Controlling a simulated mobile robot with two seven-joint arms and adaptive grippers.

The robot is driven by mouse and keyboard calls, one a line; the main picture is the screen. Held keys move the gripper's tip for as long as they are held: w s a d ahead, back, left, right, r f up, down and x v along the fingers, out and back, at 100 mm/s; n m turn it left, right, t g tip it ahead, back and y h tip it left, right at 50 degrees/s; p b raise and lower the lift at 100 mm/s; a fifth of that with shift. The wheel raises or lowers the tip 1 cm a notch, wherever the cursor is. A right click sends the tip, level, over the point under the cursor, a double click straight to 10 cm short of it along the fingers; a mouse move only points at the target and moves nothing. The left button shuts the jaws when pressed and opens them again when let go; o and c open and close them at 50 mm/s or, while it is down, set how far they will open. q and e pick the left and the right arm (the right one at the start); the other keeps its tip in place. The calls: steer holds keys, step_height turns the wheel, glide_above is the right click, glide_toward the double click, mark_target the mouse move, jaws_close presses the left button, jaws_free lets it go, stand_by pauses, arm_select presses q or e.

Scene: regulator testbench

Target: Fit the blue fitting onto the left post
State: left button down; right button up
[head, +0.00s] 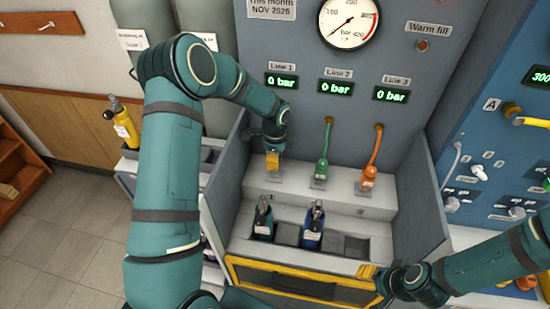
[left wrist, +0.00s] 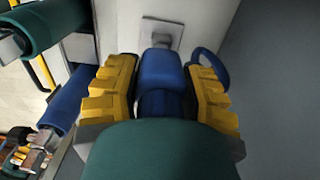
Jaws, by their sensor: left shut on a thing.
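The blue fitting (left wrist: 162,75) sits between the two yellow finger pads of my left gripper (left wrist: 165,90) in the left wrist view, and the gripper is shut on it. In the head view this gripper (head: 273,161) is low over the left post's place under Line 1 and hides the fitting. A pale base plate (head: 273,183) shows just below the gripper. The left post itself is hidden, so I cannot tell whether the fitting is seated on it. My right gripper (head: 372,273) is near the yellow-framed front at lower right; its fingers are unclear.
A green fitting (head: 321,169) and an orange fitting (head: 369,177) stand on the ledge to the right, with hoses rising behind. A grey side wall (head: 228,185) is close on the left.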

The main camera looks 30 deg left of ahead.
arm_select(q)
steer(key=shift+f+b, duration=1)
steer(key=shift+f, duration=0.4)
stand_by(0.5)
steer(key=shift+c, duration=2.4)
jaws_free()
steer(key=shift+r, duration=0.1)
step_height(320, 180, up, 12)
steer(key=shift+f, duration=0.1)
